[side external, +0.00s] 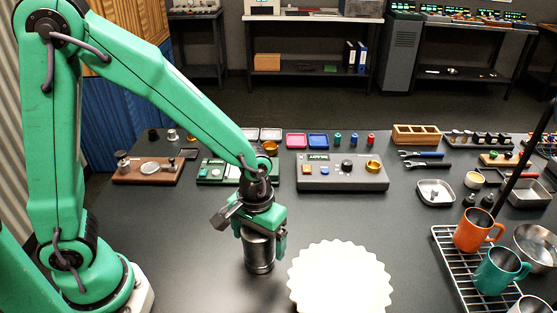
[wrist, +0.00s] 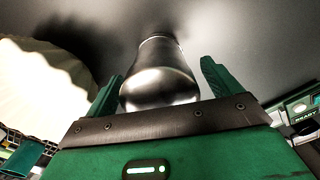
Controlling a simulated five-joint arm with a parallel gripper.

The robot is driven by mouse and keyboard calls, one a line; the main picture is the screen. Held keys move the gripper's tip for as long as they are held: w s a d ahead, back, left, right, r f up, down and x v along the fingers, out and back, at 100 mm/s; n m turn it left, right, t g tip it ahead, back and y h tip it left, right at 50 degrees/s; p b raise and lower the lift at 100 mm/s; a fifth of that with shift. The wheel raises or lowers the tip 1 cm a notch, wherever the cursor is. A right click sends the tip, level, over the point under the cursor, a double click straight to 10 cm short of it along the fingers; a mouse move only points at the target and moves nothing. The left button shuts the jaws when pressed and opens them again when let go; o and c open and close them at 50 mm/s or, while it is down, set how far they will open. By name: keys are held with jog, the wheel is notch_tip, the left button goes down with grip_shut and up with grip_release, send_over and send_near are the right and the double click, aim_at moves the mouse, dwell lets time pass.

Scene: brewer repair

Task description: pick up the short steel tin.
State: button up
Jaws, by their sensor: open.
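The short steel tin (side external: 259,254) stands upright on the dark table, just left of a white fluted dish. My gripper (side external: 261,237) is directly above and around it, pointing down, and hides the tin's upper part in the side view. In the wrist view the shiny tin (wrist: 158,75) sits between the two green fingers of my gripper (wrist: 160,85). The fingers are apart, with a visible gap on each side of the tin, wider on the right. The tin's foot rests on the table.
The white fluted dish (side external: 340,280) lies close on the right. A wire rack (side external: 448,243) with an orange mug (side external: 477,231) and a teal mug (side external: 500,270) is further right. A grey control box (side external: 342,175) stands behind. The table left of the tin is clear.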

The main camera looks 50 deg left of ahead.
jog(key=shift+f, duration=0.75)
jog(key=shift+c, duration=0.4)
jog(key=c, duration=1.1)
